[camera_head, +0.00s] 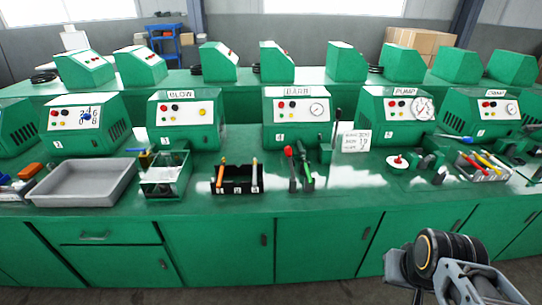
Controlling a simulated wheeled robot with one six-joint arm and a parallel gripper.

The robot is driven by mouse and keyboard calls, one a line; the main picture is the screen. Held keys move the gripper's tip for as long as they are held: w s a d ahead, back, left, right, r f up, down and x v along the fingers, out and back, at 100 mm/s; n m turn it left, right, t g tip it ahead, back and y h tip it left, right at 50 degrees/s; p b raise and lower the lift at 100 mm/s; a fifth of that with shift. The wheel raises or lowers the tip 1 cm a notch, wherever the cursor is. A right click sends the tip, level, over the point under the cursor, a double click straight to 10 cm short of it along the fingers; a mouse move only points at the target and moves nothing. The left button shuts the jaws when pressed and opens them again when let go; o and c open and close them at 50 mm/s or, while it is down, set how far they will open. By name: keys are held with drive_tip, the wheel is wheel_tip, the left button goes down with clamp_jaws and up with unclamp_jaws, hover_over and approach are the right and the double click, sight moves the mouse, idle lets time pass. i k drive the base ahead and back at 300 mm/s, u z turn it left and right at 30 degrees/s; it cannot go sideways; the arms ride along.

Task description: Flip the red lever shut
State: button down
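The red lever (289,152) has a red knob on a dark shaft and stands roughly upright, leaning a little, on the bench in front of the green machine labelled BARB (296,117). A lever with a green handle (307,175) is close beside it on the right. At this size I cannot tell how far the red lever is swung. Part of my arm shows at the bottom right, well in front of and to the right of the levers. My gripper's fingers do not show.
A black holder (237,189) with upright tools stands left of the levers. A white sign (354,141) stands to their right. A grey tray (84,192) and a tool tray (484,174) sit farther off on the green bench (300,208). Clear floor (330,296) lies before the cabinets.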

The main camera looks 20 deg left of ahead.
sight(288, 150)
drive_tip(key=u, duration=0.8)
drive_tip(key=i, duration=0.75)
drive_tip(key=u, duration=1.4)
drive_tip(key=i, duration=0.4)
drive_tip(key=u, duration=0.25)
